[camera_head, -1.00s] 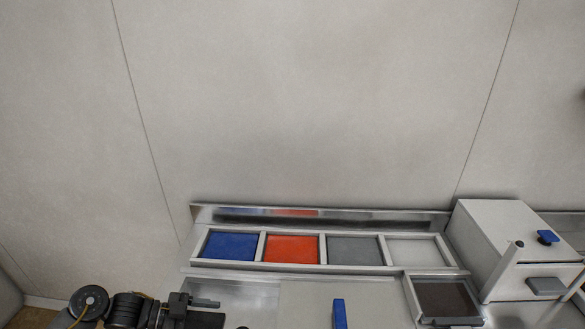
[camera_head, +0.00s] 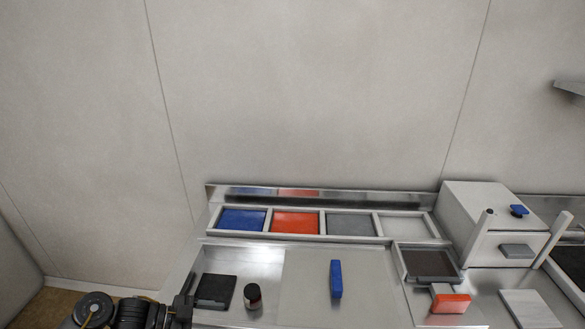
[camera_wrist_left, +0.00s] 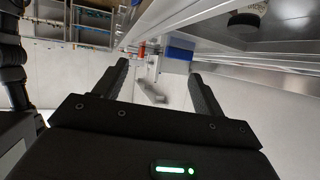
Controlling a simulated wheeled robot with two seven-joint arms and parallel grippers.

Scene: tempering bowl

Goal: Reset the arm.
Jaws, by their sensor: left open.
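My left arm comes in at the lower left of the head view. Its gripper (camera_head: 185,300) is at the left end of the metal counter (camera_head: 265,258), beside a flat black pad (camera_head: 215,290). In the left wrist view the two dark fingers (camera_wrist_left: 160,80) are spread apart with nothing between them. A small dark jar with a white label (camera_head: 252,297) stands right of the pad. A jar with a dark lid also shows at the top of the wrist view (camera_wrist_left: 248,18). My right gripper is not in view.
A rack (camera_head: 262,236) holds blue, red, grey and white panels along the back. Right are a dark-bottomed tray (camera_head: 428,262), an orange-red block (camera_head: 450,303) and a white box (camera_head: 490,220) with upright posts.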

